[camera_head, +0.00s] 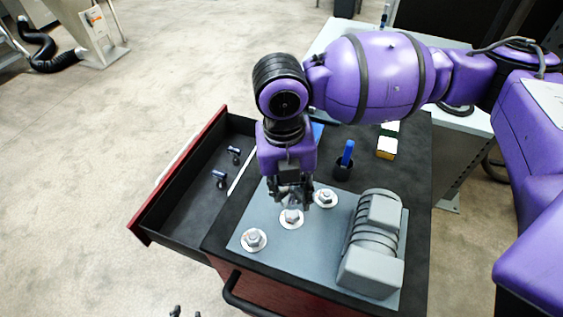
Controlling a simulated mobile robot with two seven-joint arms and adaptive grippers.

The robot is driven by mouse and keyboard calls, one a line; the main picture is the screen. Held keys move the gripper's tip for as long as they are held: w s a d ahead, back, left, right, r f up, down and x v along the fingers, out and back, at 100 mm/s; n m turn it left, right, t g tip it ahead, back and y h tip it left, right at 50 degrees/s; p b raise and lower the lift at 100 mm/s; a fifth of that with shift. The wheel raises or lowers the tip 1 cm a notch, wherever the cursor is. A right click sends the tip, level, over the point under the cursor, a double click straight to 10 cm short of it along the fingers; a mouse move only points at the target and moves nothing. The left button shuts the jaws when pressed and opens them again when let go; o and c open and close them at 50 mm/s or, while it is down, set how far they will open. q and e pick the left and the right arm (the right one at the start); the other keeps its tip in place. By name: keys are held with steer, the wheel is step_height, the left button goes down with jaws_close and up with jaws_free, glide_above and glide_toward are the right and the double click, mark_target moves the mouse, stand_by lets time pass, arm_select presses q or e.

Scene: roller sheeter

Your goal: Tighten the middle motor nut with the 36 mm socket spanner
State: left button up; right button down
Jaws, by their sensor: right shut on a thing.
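Three nuts on white washers sit in a diagonal row on the grey motor plate (262,212). The middle nut (291,217) lies between the front-left nut (254,238) and the back-right nut (325,197). My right gripper (290,193) points down just above and behind the middle nut. It is shut on a small grey piece, apparently the socket spanner, which the fingers mostly hide. I cannot tell whether it touches the nut. Two separated dark tips at the bottom edge appear to be my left gripper (186,313), open and empty.
The grey motor (372,245) stands right of the nuts. An open drawer (185,180) at left holds two socket spanners (220,179).

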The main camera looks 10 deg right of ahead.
steer(key=shift+a+n, duration=0.1)
steer(key=shift+n, duration=0.2)
steer(key=shift+s+d+f, duration=0.2)
steer(key=shift+s+d, duration=0.05)
steer(key=shift+s+f+b, duration=0.1)
steer(key=shift+f+b, duration=0.65)
steer(key=shift+f, duration=0.95)
arm_select(q)
steer(key=shift+s+f, duration=0.6)
arm_select(e)
steer(key=shift+f, duration=0.3)
steer(key=shift+w, duration=0.2)
arm_select(q)
steer(key=shift+a+f, duration=0.1)
steer(key=shift+a, duration=0.05)
